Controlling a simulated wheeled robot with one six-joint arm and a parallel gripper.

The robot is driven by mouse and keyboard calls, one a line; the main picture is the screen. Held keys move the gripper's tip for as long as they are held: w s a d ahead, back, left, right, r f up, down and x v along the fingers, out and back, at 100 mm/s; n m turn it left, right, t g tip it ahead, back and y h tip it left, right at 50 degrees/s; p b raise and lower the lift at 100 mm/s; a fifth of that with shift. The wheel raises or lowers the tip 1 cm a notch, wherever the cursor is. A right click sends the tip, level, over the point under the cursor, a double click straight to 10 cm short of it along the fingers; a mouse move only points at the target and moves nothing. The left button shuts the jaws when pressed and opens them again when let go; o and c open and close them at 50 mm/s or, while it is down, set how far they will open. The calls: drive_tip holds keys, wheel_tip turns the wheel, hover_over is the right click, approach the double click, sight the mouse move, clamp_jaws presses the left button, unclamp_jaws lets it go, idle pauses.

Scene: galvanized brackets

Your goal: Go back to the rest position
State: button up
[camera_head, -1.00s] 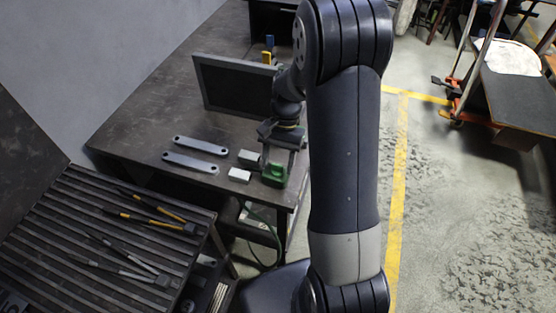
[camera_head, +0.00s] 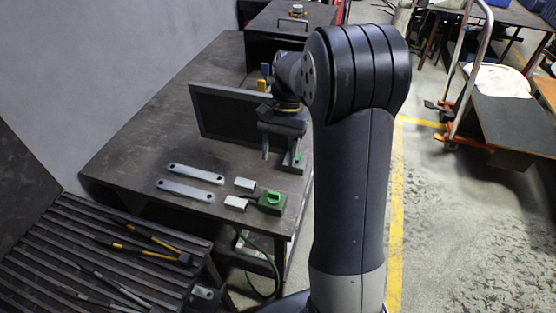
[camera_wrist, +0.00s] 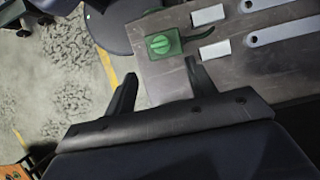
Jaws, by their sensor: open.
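My gripper (camera_head: 280,158) hangs above the right end of the dark workbench (camera_head: 140,150), apart from the things lying there. In the wrist view my gripper (camera_wrist: 158,85) shows two dark fingers spread apart with nothing between them. Two flat galvanized brackets (camera_head: 190,182) lie side by side on the bench; they also show at the upper right of the wrist view (camera_wrist: 285,22). Two small pale blocks (camera_head: 240,193) lie between the brackets and a green device (camera_head: 272,201) with a knob near the bench edge.
A dark upright panel (camera_head: 228,113) stands on the bench behind my gripper. A slatted rack (camera_head: 60,240) with several long tools is at the lower left. A cart (camera_head: 500,105) stands at the right. The floor beyond the yellow line (camera_head: 397,200) is mostly clear.

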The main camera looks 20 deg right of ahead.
drive_tip(key=p+x, duration=0.1)
drive_tip(key=x, duration=1)
idle(0.4)
